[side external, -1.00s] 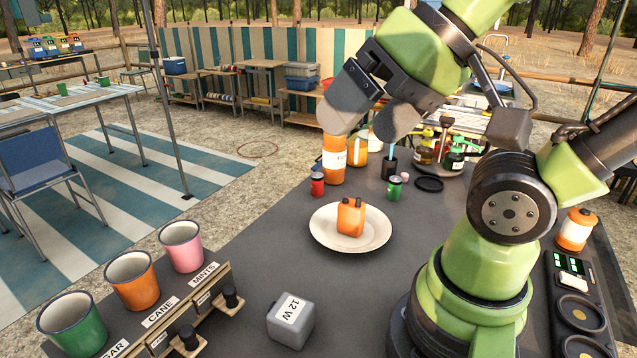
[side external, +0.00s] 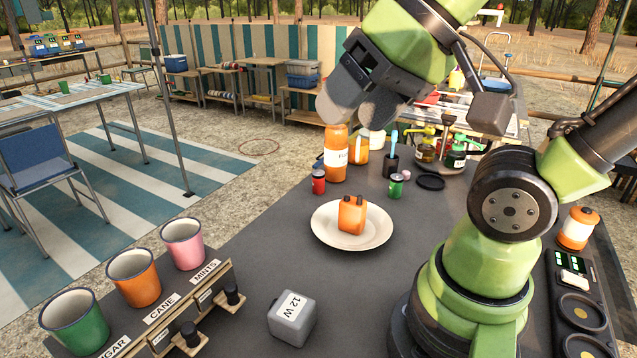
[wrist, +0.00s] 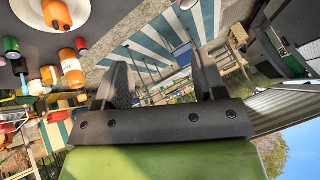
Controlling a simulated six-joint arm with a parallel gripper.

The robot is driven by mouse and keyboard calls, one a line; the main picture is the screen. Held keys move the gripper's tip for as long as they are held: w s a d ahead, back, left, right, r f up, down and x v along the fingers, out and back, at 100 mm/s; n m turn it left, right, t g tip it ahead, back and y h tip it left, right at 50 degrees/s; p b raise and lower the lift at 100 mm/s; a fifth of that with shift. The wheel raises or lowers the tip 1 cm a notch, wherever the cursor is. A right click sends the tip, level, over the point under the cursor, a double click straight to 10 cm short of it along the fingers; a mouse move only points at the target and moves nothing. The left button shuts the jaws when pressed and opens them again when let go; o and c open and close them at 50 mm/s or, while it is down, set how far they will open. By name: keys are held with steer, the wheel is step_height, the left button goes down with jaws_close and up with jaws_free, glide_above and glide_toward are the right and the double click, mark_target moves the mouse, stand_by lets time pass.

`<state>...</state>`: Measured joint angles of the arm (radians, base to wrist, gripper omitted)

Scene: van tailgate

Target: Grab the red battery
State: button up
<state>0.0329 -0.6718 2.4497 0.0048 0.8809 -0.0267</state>
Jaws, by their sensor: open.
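No plainly red battery shows. The nearest match is an orange-red block (side external: 352,215) with two dark terminals on top, upright on a white plate (side external: 325,235). The block also shows at the top left of the wrist view (wrist: 57,13). A small red cylinder (side external: 318,182) with a pale top stands behind the plate; I cannot tell whether it is a battery. It also shows in the wrist view (wrist: 82,45). My gripper (side external: 357,106) is open and empty, high above the table behind the plate. Its two fingers are spread in the wrist view (wrist: 163,78).
A green cylinder (side external: 396,186), an orange bottle (side external: 335,158) and a dark cup (side external: 390,166) stand behind the plate. A grey block (side external: 291,320) marked 12 W sits in front. Mugs (side external: 134,278) line the left edge. The table left of the plate is clear.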

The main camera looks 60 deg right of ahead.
steer(key=w+d+h, duration=0.1)
steer(key=w+d, duration=0.4)
steer(key=w, duration=0.4)
steer(key=m+g+h, duration=0.1)
steer(key=g+h, duration=0.2)
glide_above(320, 172)
steer(key=s, duration=0.2)
steer(key=f, duration=2.3)
steer(key=shift+w+a, duration=0.25)
steer(key=shift+a, duration=0.1)
steer(key=shift+x, duration=3.05)
steer(key=shift+s+a+f, duration=0.1)
steer(key=shift+s+a, duration=0.05)
steer(key=shift+s, duration=0.05)
steer(key=c, duration=1.1)
steer(key=shift+o, duration=0.2)
